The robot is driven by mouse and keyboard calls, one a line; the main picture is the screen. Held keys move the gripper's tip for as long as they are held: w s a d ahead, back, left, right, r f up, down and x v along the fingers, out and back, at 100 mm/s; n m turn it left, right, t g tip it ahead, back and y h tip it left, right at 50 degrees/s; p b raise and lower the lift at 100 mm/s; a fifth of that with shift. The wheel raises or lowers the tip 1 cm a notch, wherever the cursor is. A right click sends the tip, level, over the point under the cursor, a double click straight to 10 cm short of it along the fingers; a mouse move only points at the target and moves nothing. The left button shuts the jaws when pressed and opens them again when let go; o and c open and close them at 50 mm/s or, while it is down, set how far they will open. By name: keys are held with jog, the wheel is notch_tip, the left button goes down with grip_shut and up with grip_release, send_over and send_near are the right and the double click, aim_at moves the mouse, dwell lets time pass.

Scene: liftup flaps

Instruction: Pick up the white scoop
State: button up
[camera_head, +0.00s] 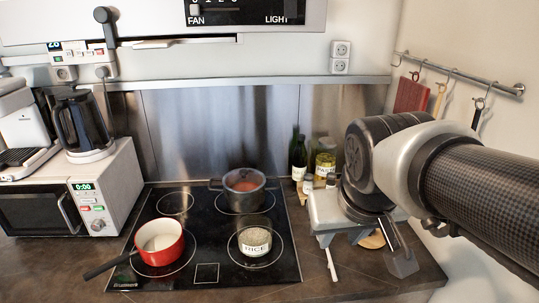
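A slim white object (331,265), seemingly the white scoop, lies on the dark counter just right of the cooktop. Its upper end is close under my gripper, so its full shape is not clear. My gripper (338,241) is above the counter at the right of the cooktop, pointing down. Its fingers appear apart, with nothing seen held between them. The left finger is just above the white object's upper end; I cannot tell whether they touch.
A black cooktop (207,272) bears a red pan (160,247), a grey pot (243,196) and a rice container (255,249). Bottles (298,160) and a jar (325,165) stand behind my gripper. A microwave (98,205) is at the left. Utensils hang from a wall rail (462,74) at right.

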jog(key=g+h+b, duration=0.1)
jog(key=b, duration=0.6)
send_near(332, 267)
jog(key=b+x, duration=0.3)
jog(key=shift+w+d+f, duration=0.1)
jog(key=shift+w, duration=0.2)
jog(key=shift+b+x, duration=0.8)
jog(key=shift+x, duration=1.9)
jog(key=shift+s, duration=0.15)
grip_shut()
